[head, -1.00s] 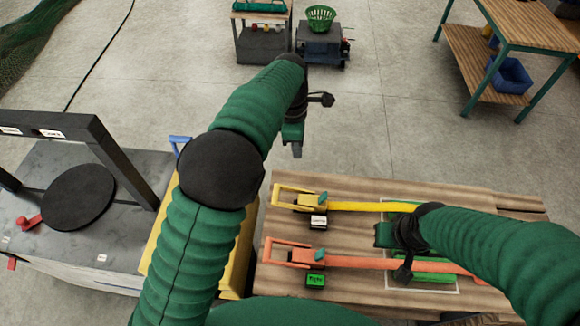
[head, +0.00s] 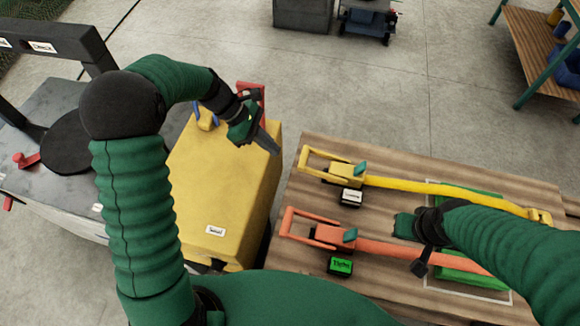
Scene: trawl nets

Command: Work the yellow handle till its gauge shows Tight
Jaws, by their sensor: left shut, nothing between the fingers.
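The yellow handle (head: 318,155) is a frame-like lever on a yellow ratchet with a teal tab, lying low at the left end of the table. A yellow strap (head: 430,187) runs right from it. Its gauge (head: 351,197) has a white face with lettering too small to read surely. My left gripper (head: 270,143) is shut and empty, above and left of the handle, apart from it. My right gripper (head: 404,226) is over the table between the yellow and orange straps; its fingers are not clear.
An orange ratchet (head: 330,236) with an orange strap stands nearer me; its green gauge (head: 340,266) reads Tight. A yellow cabinet (head: 215,185) stands left of the wooden table (head: 300,190). A grey machine with a black frame (head: 55,40) is at far left.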

